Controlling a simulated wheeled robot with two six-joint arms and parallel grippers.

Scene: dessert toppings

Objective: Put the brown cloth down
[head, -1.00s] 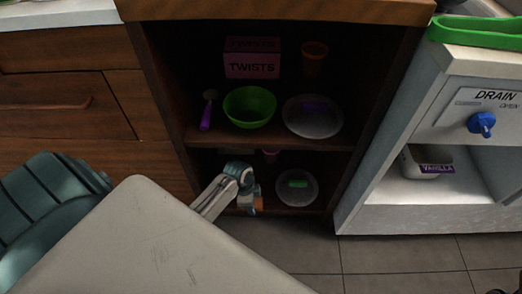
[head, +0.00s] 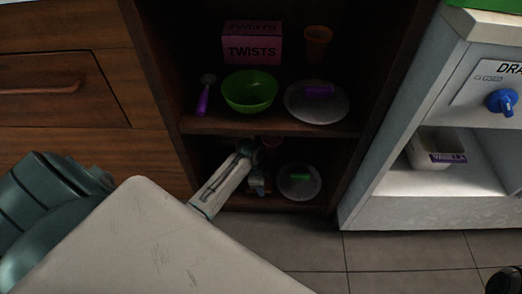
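No brown cloth can be made out in the head view. My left arm comes in from the left, and its forearm reaches into the dark lower shelf of the wooden cabinet (head: 186,124). My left gripper (head: 258,186) is at the far end of that arm, inside the lower shelf, left of a plate (head: 288,188) with a green item on it. It is small and in shadow, so its fingers and anything in them cannot be made out.
The upper shelf holds a pink TWISTS box (head: 252,50), an orange cup (head: 317,42), a green bowl (head: 249,100), a purple-handled scoop (head: 203,97) and a plate (head: 330,112). A white unit with a blue drain knob (head: 501,102) and a vanilla tub (head: 436,146) stands right.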

